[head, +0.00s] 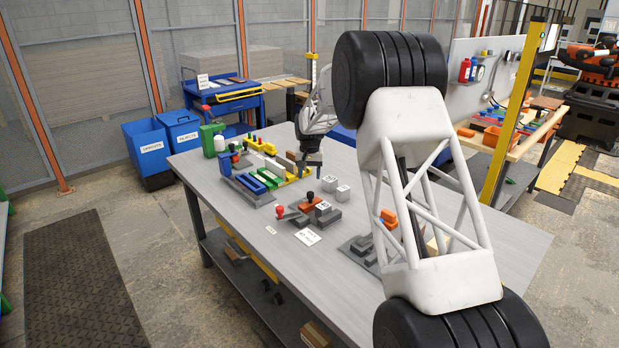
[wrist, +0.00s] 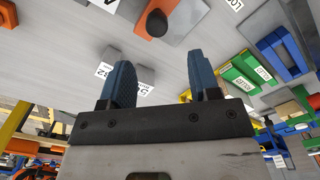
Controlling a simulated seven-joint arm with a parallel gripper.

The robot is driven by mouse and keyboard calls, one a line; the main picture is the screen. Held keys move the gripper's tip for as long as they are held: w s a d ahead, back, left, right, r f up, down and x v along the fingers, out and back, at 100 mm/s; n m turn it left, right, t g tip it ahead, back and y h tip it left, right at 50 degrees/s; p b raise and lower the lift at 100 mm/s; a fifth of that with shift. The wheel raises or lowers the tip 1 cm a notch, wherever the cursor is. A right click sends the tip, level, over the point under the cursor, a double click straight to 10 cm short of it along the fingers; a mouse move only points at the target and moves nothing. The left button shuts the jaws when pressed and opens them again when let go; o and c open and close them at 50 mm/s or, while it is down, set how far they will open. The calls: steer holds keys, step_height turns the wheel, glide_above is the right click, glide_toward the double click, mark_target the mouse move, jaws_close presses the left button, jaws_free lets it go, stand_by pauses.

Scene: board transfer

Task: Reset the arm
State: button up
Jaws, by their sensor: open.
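My gripper (head: 309,168) hangs over the far part of the grey worktable (head: 455,232), above the space between the coloured board fixtures and the grey blocks. In the wrist view its two blue fingers (wrist: 160,78) stand wide apart with nothing between them. My white lattice arm covers much of the right side of the head view and hides part of the table.
Near the gripper are a fixture with blue pieces (head: 250,185), a grey block (head: 343,193) and a red-knobbed piece (head: 279,211). A black knob (wrist: 157,22) shows in the wrist view.

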steer(key=shift+r, duration=0.1)
steer(key=s+d+r, duration=0.6)
steer(key=s+r, duration=0.1)
steer(key=s, duration=0.3)
steer(key=s+d+r+t, duration=0.1)
steer(key=s+d+r, duration=0.5)
steer(key=s, duration=0.5)
steer(key=s+d+r, duration=0.5)
steer(key=s+r, duration=0.3)
steer(key=s, duration=0.2)
steer(key=s+d+f, duration=0.1)
steer(key=s+d, duration=0.2)
steer(key=s, duration=0.9)
steer(key=s+d+f+t, duration=0.1)
steer(key=s+d, duration=0.1)
steer(key=s, duration=1.1)
steer(key=s+d+f, duration=0.2)
steer(key=s+d, duration=0.1)
steer(key=s, duration=0.9)
steer(key=shift+s+d+t, duration=0.3)
steer(key=shift+s+d, duration=0.05)
steer(key=shift+s, duration=0.05)
